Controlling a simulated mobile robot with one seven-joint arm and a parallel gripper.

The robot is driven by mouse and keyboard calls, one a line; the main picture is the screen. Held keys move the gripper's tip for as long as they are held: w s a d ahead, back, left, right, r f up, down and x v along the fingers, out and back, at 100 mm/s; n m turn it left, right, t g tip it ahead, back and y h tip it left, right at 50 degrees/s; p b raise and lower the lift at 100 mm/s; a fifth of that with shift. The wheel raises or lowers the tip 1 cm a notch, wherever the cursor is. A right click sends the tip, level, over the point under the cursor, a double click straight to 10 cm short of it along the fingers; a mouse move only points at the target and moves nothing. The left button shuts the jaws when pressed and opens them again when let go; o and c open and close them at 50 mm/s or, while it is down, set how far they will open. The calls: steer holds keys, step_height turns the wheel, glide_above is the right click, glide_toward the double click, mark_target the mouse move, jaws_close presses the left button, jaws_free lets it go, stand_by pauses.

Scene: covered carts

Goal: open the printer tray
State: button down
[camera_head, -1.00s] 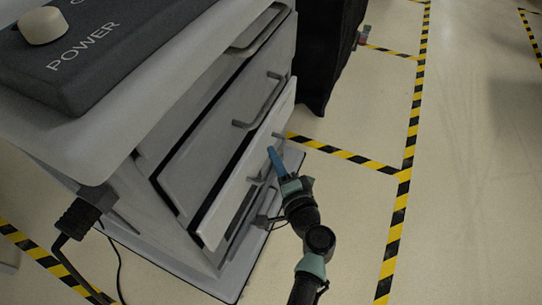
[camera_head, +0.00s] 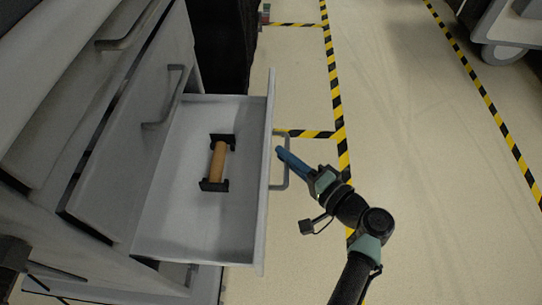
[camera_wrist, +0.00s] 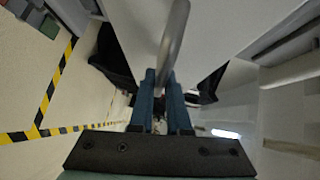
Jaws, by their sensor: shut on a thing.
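The printer tray (camera_head: 178,224) is a light grey drawer pulled well out of the cabinet, with its inside in view. A tan roll (camera_head: 217,161) with black end pieces lies on its floor. The tray's grey handle (camera_head: 284,176) is on its front panel and also shows in the wrist view (camera_wrist: 174,40). My gripper (camera_head: 281,153), with blue fingers, is at this handle from the outer side. In the wrist view its fingers (camera_wrist: 160,95) are close together around the handle bar. The exact contact is hard to see.
Other closed drawers with grey handles (camera_head: 165,100) are above the tray. The floor to the right is open, with yellow-black tape lines (camera_head: 338,110). A dark covered object (camera_head: 222,45) stands behind, and a white cart with a wheel (camera_head: 503,52) is at upper right.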

steer(key=shift+d, duration=0.2)
steer(key=c, duration=0.9)
jaws_free()
steer(key=p+v, duration=0.4)
steer(key=v, duration=0.9)
